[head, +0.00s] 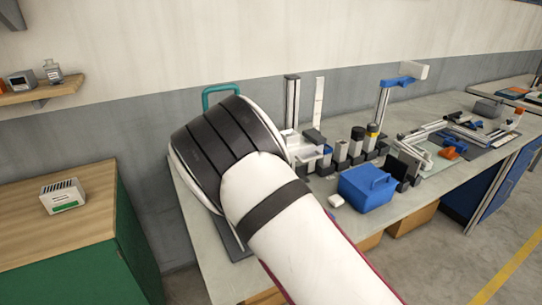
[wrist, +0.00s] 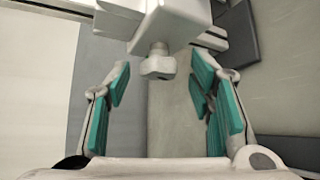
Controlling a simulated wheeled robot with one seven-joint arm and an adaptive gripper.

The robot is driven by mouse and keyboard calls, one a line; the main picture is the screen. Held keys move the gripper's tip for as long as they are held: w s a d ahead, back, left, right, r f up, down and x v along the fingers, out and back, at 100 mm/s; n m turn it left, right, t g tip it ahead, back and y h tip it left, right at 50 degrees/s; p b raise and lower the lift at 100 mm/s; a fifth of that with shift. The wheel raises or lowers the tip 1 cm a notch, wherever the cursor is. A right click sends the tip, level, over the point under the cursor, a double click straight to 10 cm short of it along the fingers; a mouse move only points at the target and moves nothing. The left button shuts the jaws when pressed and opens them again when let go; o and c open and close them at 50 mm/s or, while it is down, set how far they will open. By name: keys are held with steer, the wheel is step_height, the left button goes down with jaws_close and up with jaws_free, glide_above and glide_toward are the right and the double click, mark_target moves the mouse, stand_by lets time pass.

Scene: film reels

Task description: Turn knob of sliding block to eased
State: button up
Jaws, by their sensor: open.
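In the wrist view, a pale block (wrist: 172,22) fills the top centre. A short, light-grey round knob (wrist: 157,66) sticks out from its near face. My gripper (wrist: 160,75) is open, with one teal-padded finger on each side of the knob. Clear gaps show on both sides, and neither pad touches it. The knob's markings and turned position are not readable.
The grey workbench (head: 330,225) holds a blue box (head: 367,188), several small upright cylinders and a blue-topped stand (head: 397,82) right of my arm. A green cabinet (head: 70,245) stands at left.

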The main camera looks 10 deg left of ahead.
steer(key=v, duration=1.1)
steer(key=shift+s+a, duration=0.15)
steer(key=shift+s, duration=0.2)
steer(key=shift+r, duration=0.1)
